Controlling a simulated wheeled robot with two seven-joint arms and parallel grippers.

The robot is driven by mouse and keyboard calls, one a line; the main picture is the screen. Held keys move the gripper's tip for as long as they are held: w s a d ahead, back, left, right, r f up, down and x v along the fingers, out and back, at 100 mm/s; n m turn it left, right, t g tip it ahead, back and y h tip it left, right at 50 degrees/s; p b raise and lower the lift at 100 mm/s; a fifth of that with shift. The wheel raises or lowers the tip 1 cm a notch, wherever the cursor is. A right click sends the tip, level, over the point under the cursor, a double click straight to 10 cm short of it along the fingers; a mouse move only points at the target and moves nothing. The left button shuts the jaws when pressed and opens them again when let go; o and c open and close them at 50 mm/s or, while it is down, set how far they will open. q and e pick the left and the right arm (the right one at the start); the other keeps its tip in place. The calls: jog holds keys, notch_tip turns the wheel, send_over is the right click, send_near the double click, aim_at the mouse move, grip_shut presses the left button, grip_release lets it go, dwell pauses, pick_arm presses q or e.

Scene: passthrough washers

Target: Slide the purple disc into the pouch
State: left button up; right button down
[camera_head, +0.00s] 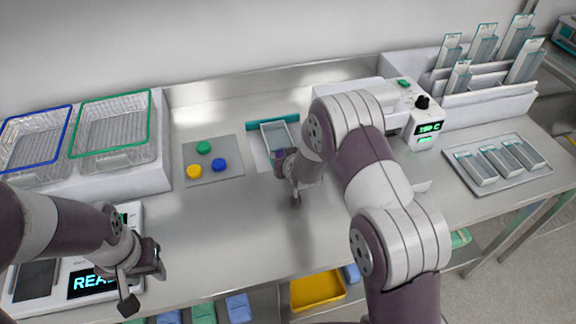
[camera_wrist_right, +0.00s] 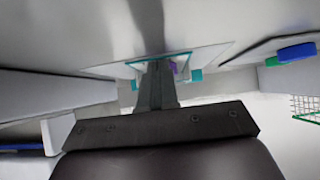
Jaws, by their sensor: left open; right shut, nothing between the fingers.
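The pouch (camera_head: 278,131) is a pale sleeve with teal edges, lying on the counter behind my right gripper. In the right wrist view its teal edge (camera_wrist_right: 133,64) shows beyond the fingers. A small purple patch, likely the purple disc (camera_wrist_right: 174,67), shows at the pouch beside my right fingertips, partly hidden by them. My right gripper (camera_head: 296,196) is shut and empty, pointing down in front of the pouch. My left gripper (camera_head: 142,283) is open and empty at front left.
A grey mat (camera_head: 215,176) with green, yellow and blue discs lies left of the pouch. Wire baskets (camera_head: 112,130) stand at far left. A white machine (camera_head: 408,112) stands behind my right arm; a tray of sleeves (camera_head: 500,162) is at right. The middle front counter is clear.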

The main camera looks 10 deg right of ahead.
aim_at(282, 152)
jog(key=shift+w, duration=0.75)
jog(key=shift+w+r+b, duration=0.2)
jog(key=shift+w+b, duration=0.15)
jog(key=shift+b, duration=0.15)
jog(key=shift+w+f, duration=0.3)
jog(key=shift+w, duration=0.5)
jog(key=shift+s+r, duration=0.35)
jog(key=shift+s, duration=0.05)
jog(key=p+v, duration=0.2)
jog(key=v, duration=0.1)
jog(key=p+v, duration=0.1)
jog(key=v, duration=0.1)
jog(key=shift+s+f, duration=0.3)
jog(key=shift+s, duration=0.1)
jog(key=shift+f, duration=0.1)
